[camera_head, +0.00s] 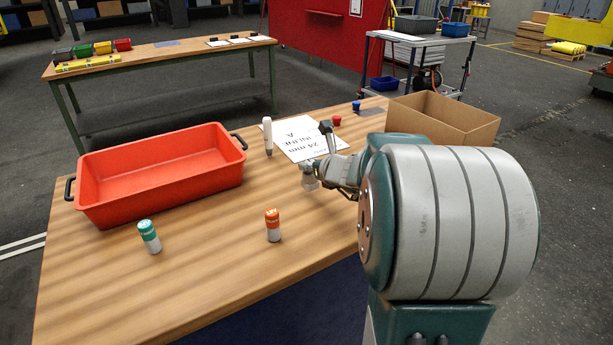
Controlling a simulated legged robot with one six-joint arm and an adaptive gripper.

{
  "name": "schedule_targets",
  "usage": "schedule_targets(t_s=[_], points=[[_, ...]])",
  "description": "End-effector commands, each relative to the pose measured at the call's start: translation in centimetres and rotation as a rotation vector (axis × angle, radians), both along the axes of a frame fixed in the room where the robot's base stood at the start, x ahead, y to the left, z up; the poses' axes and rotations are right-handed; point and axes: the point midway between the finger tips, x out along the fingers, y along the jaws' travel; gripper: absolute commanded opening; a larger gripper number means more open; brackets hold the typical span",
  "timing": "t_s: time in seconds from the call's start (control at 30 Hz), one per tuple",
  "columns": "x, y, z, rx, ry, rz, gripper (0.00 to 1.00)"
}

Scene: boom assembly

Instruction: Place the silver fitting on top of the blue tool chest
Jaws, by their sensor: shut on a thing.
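My gripper (318,170) is over the middle of the wooden table, partly hidden by my own arm. It is shut on a small silver-grey piece, which looks like the silver fitting (309,183). The piece is at the left end of the gripper, beside a white sheet with printed text (290,140). I cannot tell whether it touches the table. I cannot clearly make out a blue tool chest. A dark blue surface (290,312) shows below the table's front edge, and I cannot tell what it belongs to.
The front left of the table is clear. Another workbench (165,53) stands behind.

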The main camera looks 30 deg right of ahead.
Motion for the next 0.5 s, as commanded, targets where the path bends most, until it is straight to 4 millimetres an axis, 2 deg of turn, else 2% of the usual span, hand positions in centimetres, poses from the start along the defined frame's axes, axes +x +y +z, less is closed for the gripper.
schedule_targets(t_s=[0.1, 0.3, 0.5], points=[[1.0, 0.2, -1.3, 0.003, 0.002, 0.001, 0.00], [0.8, 0.1, -3.9, 0.001, 0.001, 0.000, 0.00], [0.8, 0.1, -3.9, -0.001, -0.002, -0.001, 0.00]])
